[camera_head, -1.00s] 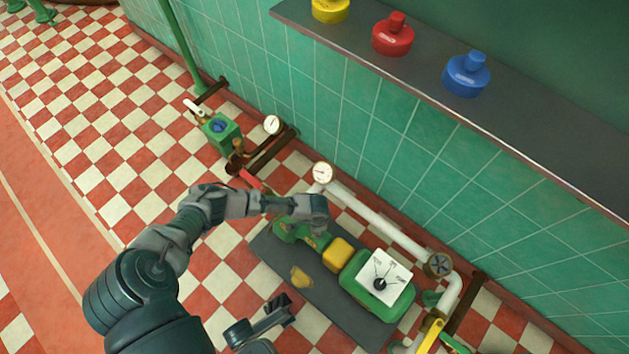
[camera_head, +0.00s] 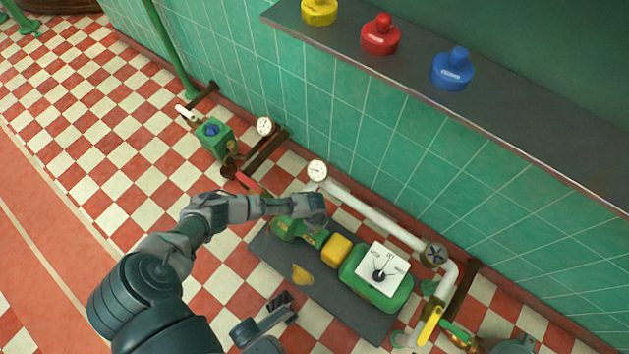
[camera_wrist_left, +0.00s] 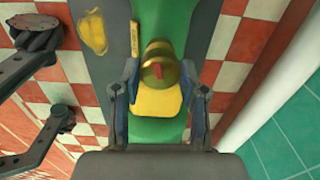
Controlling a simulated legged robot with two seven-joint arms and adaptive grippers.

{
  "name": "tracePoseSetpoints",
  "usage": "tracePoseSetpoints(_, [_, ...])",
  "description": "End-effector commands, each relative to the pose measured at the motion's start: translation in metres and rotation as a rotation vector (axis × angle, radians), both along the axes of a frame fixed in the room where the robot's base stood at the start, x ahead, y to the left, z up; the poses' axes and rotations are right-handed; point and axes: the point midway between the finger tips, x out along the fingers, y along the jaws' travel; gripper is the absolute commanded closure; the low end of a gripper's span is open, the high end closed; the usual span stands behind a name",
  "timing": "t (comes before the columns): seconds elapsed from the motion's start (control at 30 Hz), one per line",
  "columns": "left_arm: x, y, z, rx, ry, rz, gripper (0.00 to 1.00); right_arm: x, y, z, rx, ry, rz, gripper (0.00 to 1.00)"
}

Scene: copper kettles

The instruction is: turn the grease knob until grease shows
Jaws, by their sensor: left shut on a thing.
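The green pump (camera_head: 290,231) stands on a dark mat, with a yellow block beside it. My left gripper (camera_head: 318,222) reaches down over the pump's far-left end and hides what is under it in the head view. In the left wrist view its two fingers (camera_wrist_left: 160,85) stand on either side of a brass knob (camera_wrist_left: 158,70) with a red mark on top. A yellow part lies under the knob. I cannot make out any fresh grease at the knob. My right gripper (camera_head: 283,308) is empty, its fingers apart, near the mat's front edge.
A yellow patch (camera_head: 301,275) lies on the mat (camera_head: 325,292). A green motor (camera_head: 385,292) with a white dial is at right. A white pipe (camera_head: 375,215) with a gauge (camera_head: 317,171) runs behind. A shelf (camera_head: 540,135) holds yellow, red and blue containers.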

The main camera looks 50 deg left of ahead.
Motion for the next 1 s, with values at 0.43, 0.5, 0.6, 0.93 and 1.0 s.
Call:
tracePoseSetpoints(0.43, [-0.002,0.0034,-0.0027,0.005,0.005,-0.424,0.93,0.0017,0.0006,-0.0032,-0.001,0.002,0.002,0.6])
tracePoseSetpoints(0.5, [-0.0019,0.0037,-0.0028,0.005,0.005,-0.49,0.93,0.0023,0.0007,-0.0036,0.0,0.001,0.002,0.6])
tracePoseSetpoints(0.6, [-0.0017,0.0041,-0.0027,0.006,0.005,-0.583,0.93,0.0035,0.0007,-0.0037,-0.001,-0.003,0.002,0.6])
tracePoseSetpoints(0.93, [-0.0011,0.0038,-0.0024,0.005,0.005,-0.857,0.93,0.0072,0.0011,-0.0055,-0.004,-0.002,0.002,0.6])
tracePoseSetpoints(1.0, [-0.0009,0.0041,-0.0023,0.006,0.005,-0.902,0.93,0.0082,0.0013,-0.0065,-0.005,0.001,0.003,0.6])
